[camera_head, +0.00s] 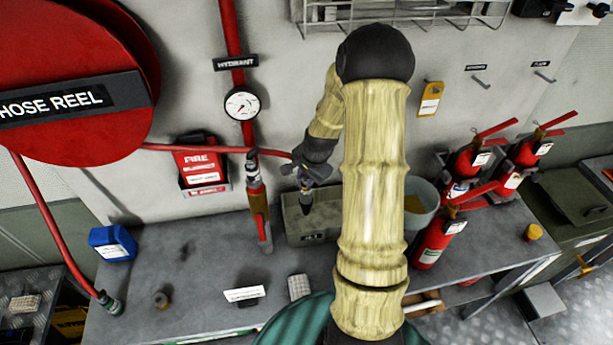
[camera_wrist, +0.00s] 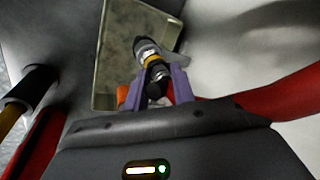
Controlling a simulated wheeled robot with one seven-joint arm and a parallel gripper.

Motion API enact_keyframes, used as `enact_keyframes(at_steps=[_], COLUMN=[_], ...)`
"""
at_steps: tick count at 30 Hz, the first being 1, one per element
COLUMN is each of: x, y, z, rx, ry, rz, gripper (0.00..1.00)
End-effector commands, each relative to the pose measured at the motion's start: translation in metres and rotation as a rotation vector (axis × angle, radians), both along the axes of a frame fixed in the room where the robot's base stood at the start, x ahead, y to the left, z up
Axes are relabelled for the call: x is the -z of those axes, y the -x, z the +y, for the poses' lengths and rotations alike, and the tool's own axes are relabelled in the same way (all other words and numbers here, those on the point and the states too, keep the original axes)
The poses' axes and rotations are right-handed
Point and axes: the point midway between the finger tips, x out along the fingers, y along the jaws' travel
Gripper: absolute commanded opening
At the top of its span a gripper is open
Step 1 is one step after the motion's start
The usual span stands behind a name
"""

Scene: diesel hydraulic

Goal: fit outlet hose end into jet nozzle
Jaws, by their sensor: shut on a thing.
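Just beyond the fingertips is the jet nozzle (camera_wrist: 147,50), dark with a yellow band and a grey lever. In the head view, its black end (camera_head: 306,208) points down at the box. I cannot tell whether hose end and nozzle touch or are joined.
The grey box (camera_head: 330,225) sits on the bench (camera_head: 190,275). Left of it are the hydrant pipe (camera_head: 229,45) with a gauge (camera_head: 241,103) and a hanging piece (camera_head: 259,215). A bucket (camera_head: 421,205) and red extinguishers (camera_head: 432,246) stand to the right. The front left bench is fairly clear.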

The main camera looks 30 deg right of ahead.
Motion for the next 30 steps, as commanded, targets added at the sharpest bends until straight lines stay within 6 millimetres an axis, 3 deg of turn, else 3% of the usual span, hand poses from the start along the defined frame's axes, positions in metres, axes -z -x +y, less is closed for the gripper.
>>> enact_keyframes(at_steps=[5,6,10,22,30], x=[0.0,0.0,0.0,-0.004,-0.033], y=[0.0,0.0,0.0,0.001,0.01], z=[0.0,0.0,0.0,-0.001,-0.002], rx=[0.0,0.0,0.0,0.0,0.001], ry=[0.0,0.0,0.0,0.001,0.003], rz=[0.0,0.0,0.0,-0.001,-0.004], gripper=[0.0,0.27,0.51,0.51,0.51])
